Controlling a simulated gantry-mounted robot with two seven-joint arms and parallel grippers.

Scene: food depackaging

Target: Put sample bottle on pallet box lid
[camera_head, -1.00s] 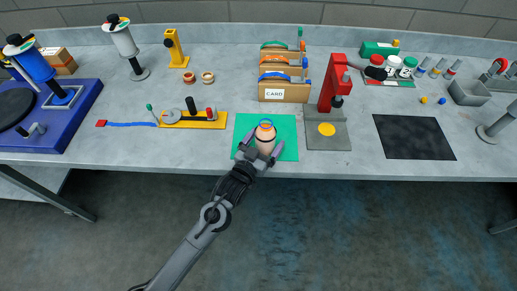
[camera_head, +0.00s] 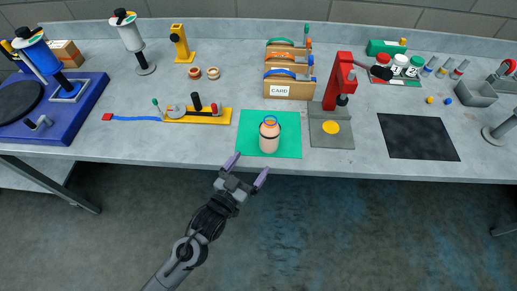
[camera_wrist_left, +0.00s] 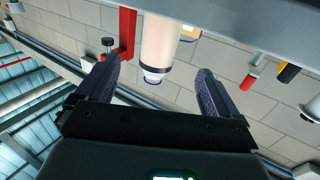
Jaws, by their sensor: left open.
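The sample bottle (camera_head: 269,136), peach-coloured with a dark neck band and a blue ring on top, stands upright on a flat green sheet (camera_head: 289,123) near the table's front edge. I cannot tell whether this sheet is the pallet box lid. My left gripper (camera_head: 246,169) is open and empty at the front table edge, apart from the bottle and to its lower left. In the left wrist view, the bottle (camera_wrist_left: 161,42) shows ahead, beyond the open fingers. My right gripper is not in view.
A red press (camera_head: 340,85) on a grey base stands right of the green sheet. A yellow fixture (camera_head: 215,116) lies to its left, and a card rack (camera_head: 289,91) stands behind. A black mat (camera_head: 418,137) lies farther right. Space in front of the table is free.

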